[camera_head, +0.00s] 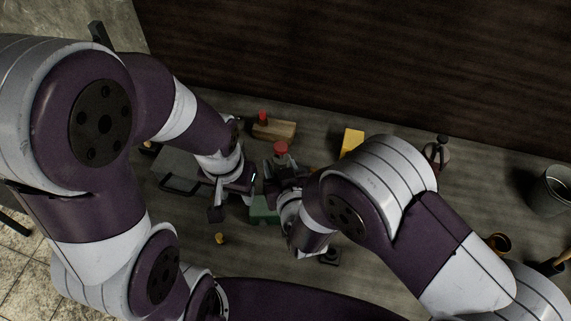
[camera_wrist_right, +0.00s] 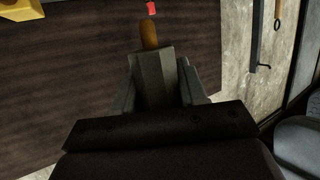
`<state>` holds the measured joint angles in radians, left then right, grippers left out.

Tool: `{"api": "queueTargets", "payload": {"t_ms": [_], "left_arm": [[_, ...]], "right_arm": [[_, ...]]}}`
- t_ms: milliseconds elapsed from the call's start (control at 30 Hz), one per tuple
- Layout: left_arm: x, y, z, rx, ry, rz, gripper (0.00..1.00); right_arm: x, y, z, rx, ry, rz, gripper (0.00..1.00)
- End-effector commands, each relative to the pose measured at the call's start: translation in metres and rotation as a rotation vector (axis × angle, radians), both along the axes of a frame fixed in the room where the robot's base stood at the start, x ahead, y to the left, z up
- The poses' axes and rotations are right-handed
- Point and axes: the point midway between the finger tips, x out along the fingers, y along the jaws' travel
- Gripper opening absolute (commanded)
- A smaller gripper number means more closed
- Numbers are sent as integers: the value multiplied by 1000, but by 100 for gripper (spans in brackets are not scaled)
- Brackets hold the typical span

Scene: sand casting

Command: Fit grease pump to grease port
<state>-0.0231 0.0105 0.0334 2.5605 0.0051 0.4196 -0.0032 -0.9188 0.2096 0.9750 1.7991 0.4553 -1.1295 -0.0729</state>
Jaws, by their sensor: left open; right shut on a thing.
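My left gripper (camera_head: 240,188) is open over the workbench, left of centre in the head view. My right gripper (camera_head: 284,178) is close to its right, partly hidden by its own arm. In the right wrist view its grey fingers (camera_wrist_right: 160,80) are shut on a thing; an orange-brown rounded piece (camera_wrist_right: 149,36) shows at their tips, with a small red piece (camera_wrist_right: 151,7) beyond. In the head view a red cap (camera_head: 281,148) shows just above the right gripper. I cannot tell for certain which part is the grease pump, and the grease port is not clearly visible.
A wooden block (camera_head: 275,129) and a red-topped item (camera_head: 263,116) stand behind the grippers. A green object (camera_head: 263,212) lies below them. A yellow block (camera_head: 351,142) is at back right, a bucket (camera_head: 551,192) far right. A small yellow piece (camera_head: 219,238) lies in front.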

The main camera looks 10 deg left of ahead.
Motion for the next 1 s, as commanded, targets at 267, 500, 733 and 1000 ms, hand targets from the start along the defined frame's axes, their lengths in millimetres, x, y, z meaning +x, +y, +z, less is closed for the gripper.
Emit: {"api": "queueTargets", "payload": {"t_ms": [267, 500, 733, 1000], "left_arm": [[0, 0, -6, 0, -1, 0, 46], [0, 0, -29, 0, 0, 0, 46], [0, 0, -51, 0, 0, 0, 46], [0, 0, -52, 0, -1, 0, 46]], "right_arm": [[0, -1, -5, 1, -1, -1, 0], [0, 0, -31, 1, 0, 0, 0], [0, -1, -55, 2, -1, 0, 0], [0, 0, -57, 2, -1, 0, 0]]}}
